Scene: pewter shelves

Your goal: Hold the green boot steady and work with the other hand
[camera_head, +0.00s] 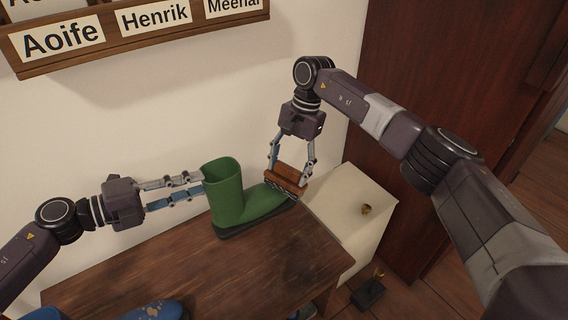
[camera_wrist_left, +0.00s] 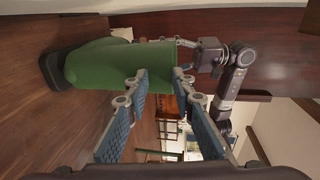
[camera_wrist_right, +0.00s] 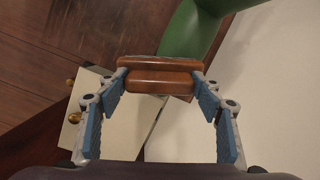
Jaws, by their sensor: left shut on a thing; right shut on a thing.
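The green boot (camera_head: 226,196) stands upright on the wooden bench top (camera_head: 185,265), its dark sole down and its toe pointing right. My left gripper (camera_head: 202,184) is shut on the rim of the boot's shaft from the left; the boot (camera_wrist_left: 105,65) also fills the upper left of the left wrist view. My right gripper (camera_head: 288,172) is shut on a brown wooden brush (camera_head: 286,181), held at the boot's toe. The brush (camera_wrist_right: 158,77) lies across the fingers in the right wrist view. I cannot tell whether its bristles touch the boot.
A pale cabinet (camera_head: 348,212) with a round knob stands right of the bench. Blue footwear (camera_head: 153,310) shows at the bottom edge. A name rail (camera_head: 140,32) with labels Aoife and Henrik hangs on the wall.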

